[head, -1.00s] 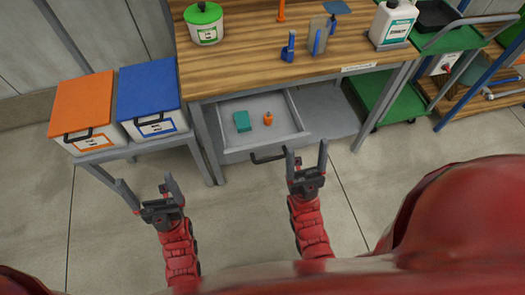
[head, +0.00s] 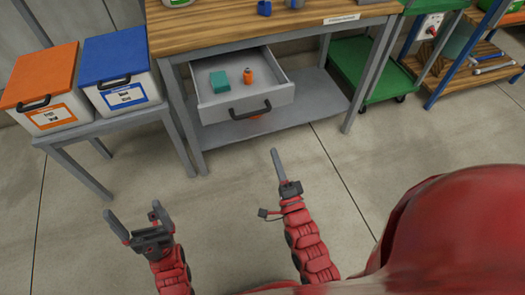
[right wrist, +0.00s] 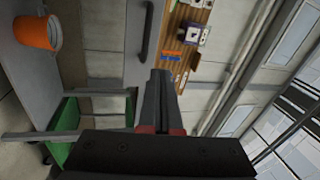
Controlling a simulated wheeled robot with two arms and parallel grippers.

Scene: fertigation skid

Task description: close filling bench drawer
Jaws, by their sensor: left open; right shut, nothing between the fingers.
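The filling bench drawer (head: 214,111) is pulled out beneath the bench top in the head view. It holds a teal box (head: 219,81) and a small orange bottle (head: 248,76). Its dark handle (head: 250,109) is on the front panel, and also shows in the right wrist view (right wrist: 148,31). My right gripper (head: 276,155) is shut and empty, below and in front of the drawer, apart from the handle. In the right wrist view its fingers (right wrist: 158,80) are together and point toward the drawer front. My left gripper (head: 132,222) is open and empty, lower left, away from the drawer.
An orange-lidded bin (head: 40,77) and a blue-lidded bin (head: 119,60) stand on a low stand left of the bench. An orange bucket (right wrist: 37,33) shows in the right wrist view. A green cart (head: 367,70) stands to the right. The floor before the drawer is clear.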

